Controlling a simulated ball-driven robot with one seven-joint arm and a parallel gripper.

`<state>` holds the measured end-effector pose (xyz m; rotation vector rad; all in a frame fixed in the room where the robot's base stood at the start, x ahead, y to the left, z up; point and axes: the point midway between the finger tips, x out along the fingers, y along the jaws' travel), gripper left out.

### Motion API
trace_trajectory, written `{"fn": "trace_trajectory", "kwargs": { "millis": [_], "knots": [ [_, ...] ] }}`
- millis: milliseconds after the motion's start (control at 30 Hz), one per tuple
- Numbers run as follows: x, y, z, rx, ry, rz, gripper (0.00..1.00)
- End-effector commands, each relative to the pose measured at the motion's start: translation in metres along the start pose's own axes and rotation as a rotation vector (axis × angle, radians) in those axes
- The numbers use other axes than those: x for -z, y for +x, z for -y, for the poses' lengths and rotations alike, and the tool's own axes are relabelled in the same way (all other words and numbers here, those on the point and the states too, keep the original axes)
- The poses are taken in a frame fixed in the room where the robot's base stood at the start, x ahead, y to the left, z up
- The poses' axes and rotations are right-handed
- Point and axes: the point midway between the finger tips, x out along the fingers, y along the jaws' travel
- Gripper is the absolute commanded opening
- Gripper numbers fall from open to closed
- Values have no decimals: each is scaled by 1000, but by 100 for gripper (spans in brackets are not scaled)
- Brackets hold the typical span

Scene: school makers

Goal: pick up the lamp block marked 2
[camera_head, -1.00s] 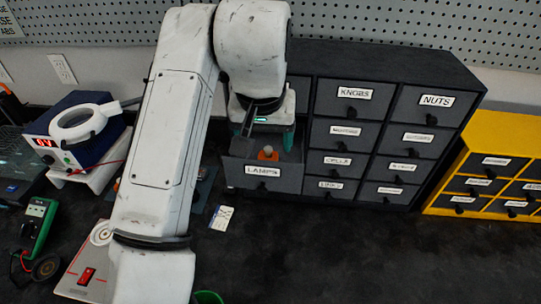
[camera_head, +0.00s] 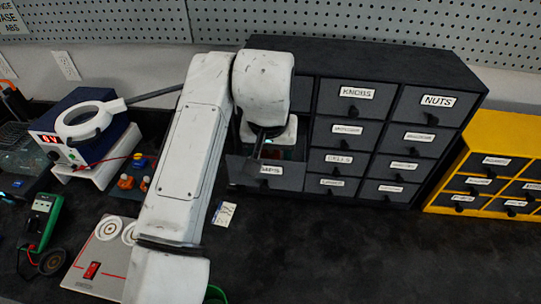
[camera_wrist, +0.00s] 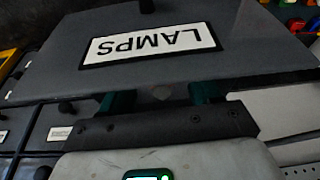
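The drawer labelled LAMPS (camera_head: 238,172) is pulled out of the dark cabinet, and its front also fills much of the wrist view (camera_wrist: 255,45). My gripper (camera_head: 272,152) reaches down into this drawer, behind its front panel. In the wrist view its two teal fingers (camera_wrist: 161,93) stand apart, with their tips hidden behind the drawer front. No block marked 2 can be read in either view.
The dark cabinet (camera_head: 390,62) has several other shut drawers. A yellow drawer unit (camera_head: 520,130) stands at right. At left are a magnifier ring (camera_head: 90,122), a green meter (camera_head: 38,220), orange pieces (camera_head: 126,182) and a switch plate (camera_head: 105,262). The bench at right front is clear.

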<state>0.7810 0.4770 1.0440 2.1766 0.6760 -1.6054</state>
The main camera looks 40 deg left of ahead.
Motion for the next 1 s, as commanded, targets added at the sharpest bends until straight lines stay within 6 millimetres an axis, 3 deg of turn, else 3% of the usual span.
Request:
{"fn": "trace_trajectory", "kwargs": {
  "millis": [500, 767, 1000],
  "knots": [
    [0, -1, 0, 0, 0, 0, 14],
    [1, -2, 0, 0, 0, -1, 14],
    [7, -19, 0, 1, 1, -2, 14]
  ]
}}
